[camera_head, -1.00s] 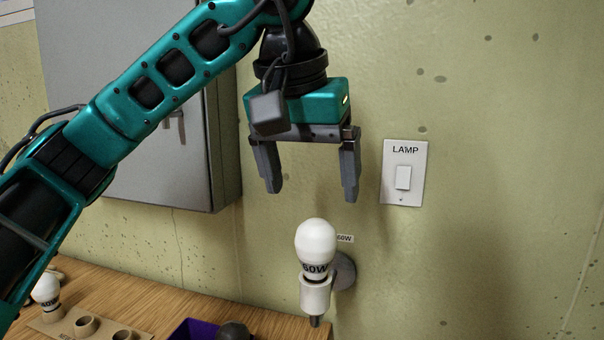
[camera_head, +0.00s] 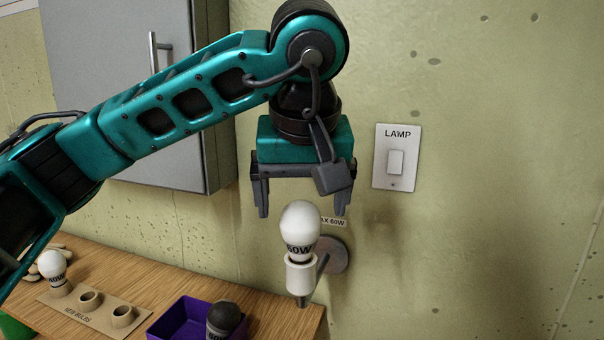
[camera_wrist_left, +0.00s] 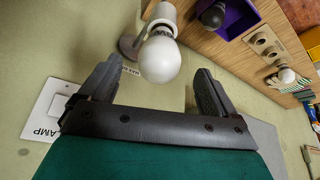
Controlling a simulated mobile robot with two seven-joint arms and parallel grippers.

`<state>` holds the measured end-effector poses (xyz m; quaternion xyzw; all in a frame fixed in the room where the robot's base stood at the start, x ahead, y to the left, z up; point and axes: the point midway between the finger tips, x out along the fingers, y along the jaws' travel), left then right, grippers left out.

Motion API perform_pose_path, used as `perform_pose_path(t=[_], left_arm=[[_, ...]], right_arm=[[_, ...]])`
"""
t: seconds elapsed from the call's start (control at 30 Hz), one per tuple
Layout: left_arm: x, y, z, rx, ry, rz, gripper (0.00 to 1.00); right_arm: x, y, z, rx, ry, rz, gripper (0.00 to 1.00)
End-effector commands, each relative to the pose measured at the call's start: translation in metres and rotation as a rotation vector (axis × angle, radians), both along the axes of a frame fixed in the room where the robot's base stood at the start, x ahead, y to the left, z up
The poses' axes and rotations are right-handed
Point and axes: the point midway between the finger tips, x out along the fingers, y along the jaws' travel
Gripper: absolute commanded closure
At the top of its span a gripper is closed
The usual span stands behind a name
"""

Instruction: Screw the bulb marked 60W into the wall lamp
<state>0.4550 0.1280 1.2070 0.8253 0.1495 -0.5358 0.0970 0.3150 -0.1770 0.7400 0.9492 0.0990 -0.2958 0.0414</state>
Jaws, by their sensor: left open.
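The white bulb marked 60W (camera_head: 299,229) stands upright in the white socket of the wall lamp (camera_head: 300,275), whose round grey plate (camera_head: 333,255) is on the wall. The bulb's base is hidden in the socket; how tightly it sits I cannot tell. My left gripper (camera_head: 302,214) points down above the bulb, open and empty. Its fingertips overlap the bulb's top in height in the head view. In the left wrist view the bulb (camera_wrist_left: 160,60) shows between the open fingers, with space on both sides. My right gripper is not in view.
A LAMP switch (camera_head: 397,158) is on the wall at right. A grey cabinet (camera_head: 125,60) hangs at left. On the wooden bench (camera_head: 280,312) are a purple bin (camera_head: 172,318) with a dark bulb (camera_head: 223,318), and a holder (camera_head: 60,302) with a white bulb (camera_head: 53,265) and empty holes.

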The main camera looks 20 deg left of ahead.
Motion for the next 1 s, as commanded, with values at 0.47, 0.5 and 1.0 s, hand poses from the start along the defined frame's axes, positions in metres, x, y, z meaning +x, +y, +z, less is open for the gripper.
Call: perform_pose_path(t=[0.47, 0.5, 1.0], left_arm=[[0.026, 0.01, -0.061, 0.0, 0.0, 0.001, 0.09], [0.026, 0.01, -0.062, 0.0, -0.001, 0.0, 0.09], [0.027, 0.011, -0.064, 0.0, -0.001, 0.0, 0.27]], right_arm=[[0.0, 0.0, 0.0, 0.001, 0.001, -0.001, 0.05], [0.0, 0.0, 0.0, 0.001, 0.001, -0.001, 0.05], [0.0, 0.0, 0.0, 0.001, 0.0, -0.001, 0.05]])
